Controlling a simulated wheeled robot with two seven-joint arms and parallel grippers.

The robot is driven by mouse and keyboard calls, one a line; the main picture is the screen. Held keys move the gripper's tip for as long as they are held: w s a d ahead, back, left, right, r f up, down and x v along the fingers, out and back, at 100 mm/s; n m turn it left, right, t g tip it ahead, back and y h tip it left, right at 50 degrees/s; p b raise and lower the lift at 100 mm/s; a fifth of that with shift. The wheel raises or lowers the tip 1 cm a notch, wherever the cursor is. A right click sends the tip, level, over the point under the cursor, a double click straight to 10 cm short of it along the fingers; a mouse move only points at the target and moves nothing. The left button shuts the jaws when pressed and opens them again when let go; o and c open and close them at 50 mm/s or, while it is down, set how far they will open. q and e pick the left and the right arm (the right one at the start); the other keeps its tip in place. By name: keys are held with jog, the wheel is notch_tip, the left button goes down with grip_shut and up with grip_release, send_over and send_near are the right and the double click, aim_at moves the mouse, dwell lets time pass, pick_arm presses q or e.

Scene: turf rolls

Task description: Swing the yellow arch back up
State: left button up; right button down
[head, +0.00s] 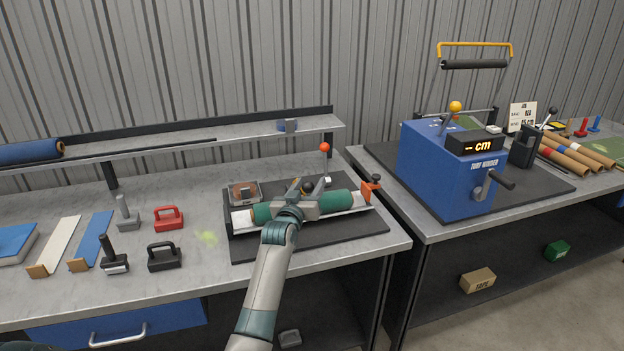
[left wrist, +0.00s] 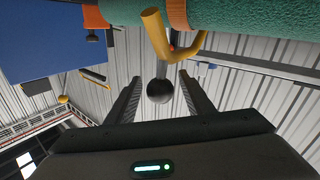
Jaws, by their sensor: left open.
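The yellow arch (left wrist: 158,40) stands close in front of my left gripper in the left wrist view, with a black ball knob (left wrist: 160,91) on a short stem. In the head view a bit of the arch (head: 293,187) and its black ball (head: 308,188) show over the green turf roll (head: 335,203); my left gripper hides the rest. My left gripper (head: 304,190) is open, and its two fingers stand either side of the knob in the left wrist view (left wrist: 160,84). I cannot tell whether they touch it. My right gripper is not in view.
The roll lies in a cradle on a black mat (head: 275,244). A red-knobbed lever (head: 324,148) stands behind it, and an orange clamp (head: 371,188) is at its right end. The blue turf winder (head: 445,170) is farther right. Hand tools lie left.

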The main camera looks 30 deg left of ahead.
pick_arm(q)
jog(key=shift+x, duration=1.45)
jog(key=shift+r, duration=0.1)
grip_shut()
